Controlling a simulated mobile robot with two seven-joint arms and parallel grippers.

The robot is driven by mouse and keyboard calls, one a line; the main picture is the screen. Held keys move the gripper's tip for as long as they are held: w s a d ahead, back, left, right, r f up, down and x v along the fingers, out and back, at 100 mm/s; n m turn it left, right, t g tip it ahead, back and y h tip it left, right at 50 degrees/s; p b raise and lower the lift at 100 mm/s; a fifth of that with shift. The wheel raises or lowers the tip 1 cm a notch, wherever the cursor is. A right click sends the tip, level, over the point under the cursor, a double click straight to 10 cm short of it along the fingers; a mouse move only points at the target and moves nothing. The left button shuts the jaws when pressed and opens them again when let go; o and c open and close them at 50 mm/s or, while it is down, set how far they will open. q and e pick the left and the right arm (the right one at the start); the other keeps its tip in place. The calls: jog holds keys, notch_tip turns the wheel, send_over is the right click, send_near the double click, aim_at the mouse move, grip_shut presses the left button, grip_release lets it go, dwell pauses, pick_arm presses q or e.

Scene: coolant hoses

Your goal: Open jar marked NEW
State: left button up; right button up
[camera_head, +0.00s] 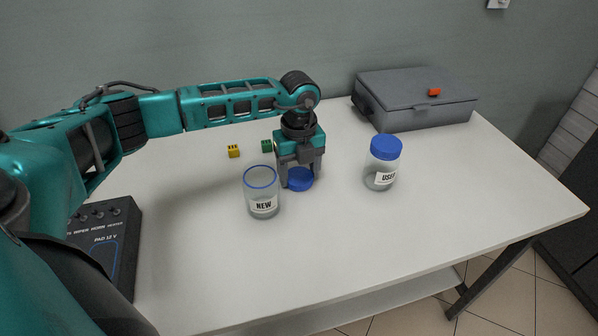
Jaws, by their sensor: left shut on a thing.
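The jar marked NEW (262,194) stands upright on the table. It is clear, its top is open with a blue ring at the rim, and it looks empty. My left gripper (300,178) points down just right of this jar and is shut on a blue lid (301,182). The lid is at or just above the tabletop; I cannot tell if it touches. The jar marked USED (381,165) stands further right with a blue lid (386,147) on it. My right gripper is not in view.
On the white table (400,240), a yellow block (233,151) and a green block (266,146) lie behind the NEW jar. A grey case (415,97) stands at the back right. A dark control box (107,235) is at the left. The front right is clear.

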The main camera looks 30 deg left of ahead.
aim_at(299, 176)
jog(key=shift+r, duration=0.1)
pick_arm(q)
jog(key=shift+f, duration=0.15)
jog(key=o, duration=1.2)
jog(key=shift+r, duration=0.4)
notch_tip(299, 176, up, 12)
jog(key=shift+f+p, duration=0.25)
jog(key=shift+p, duration=0.55)
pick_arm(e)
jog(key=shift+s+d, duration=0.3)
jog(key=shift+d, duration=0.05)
